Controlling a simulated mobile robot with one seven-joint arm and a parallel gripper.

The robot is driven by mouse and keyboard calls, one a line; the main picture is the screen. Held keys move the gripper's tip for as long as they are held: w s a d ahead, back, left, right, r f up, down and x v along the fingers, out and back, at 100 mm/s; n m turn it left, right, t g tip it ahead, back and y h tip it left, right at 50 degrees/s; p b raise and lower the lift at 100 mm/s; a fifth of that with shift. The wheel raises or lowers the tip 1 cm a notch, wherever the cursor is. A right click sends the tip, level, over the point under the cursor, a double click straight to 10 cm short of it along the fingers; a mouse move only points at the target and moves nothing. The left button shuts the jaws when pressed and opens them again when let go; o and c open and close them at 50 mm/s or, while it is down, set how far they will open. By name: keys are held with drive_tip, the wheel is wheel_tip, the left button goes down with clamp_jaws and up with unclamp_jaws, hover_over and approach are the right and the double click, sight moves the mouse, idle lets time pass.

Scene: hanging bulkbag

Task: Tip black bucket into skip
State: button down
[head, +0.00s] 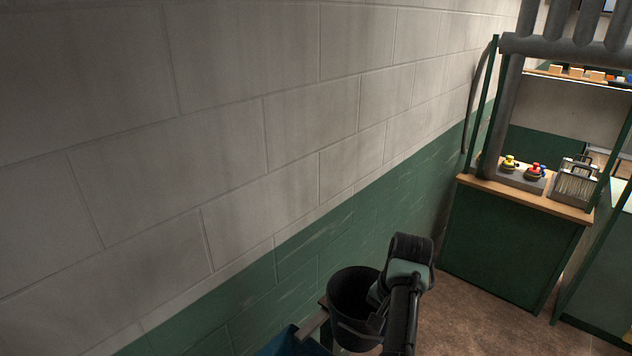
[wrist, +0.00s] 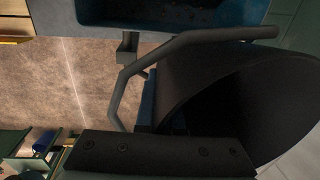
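The black bucket (head: 350,287) shows low in the head view, mouth up and slightly tilted, beside the skip. In the wrist view the bucket (wrist: 225,95) fills the right side, very close to the camera. My gripper (head: 378,302) is at the bucket's right side, and its tips are hidden there by my arm. In the wrist view a dark screwed part of my gripper (wrist: 160,155) crosses the bottom, against the bucket; I cannot see whether it grips it. The blue skip (head: 290,343) shows at the bottom edge, and its blue wall (wrist: 98,12) shows at the top of the wrist view.
A bent grey bar (wrist: 190,48) runs beside the bucket in the wrist view. A block wall (head: 230,190) stands close on the left. A green bench (head: 510,245) with a button box (head: 520,178) stands at the right. Brown floor (head: 480,315) is clear before it.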

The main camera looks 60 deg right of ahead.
drive_tip(key=s+d+r, duration=0.2)
drive_tip(key=s+r, duration=0.1)
drive_tip(key=s, duration=0.2)
drive_tip(key=shift+s+p, duration=0.35)
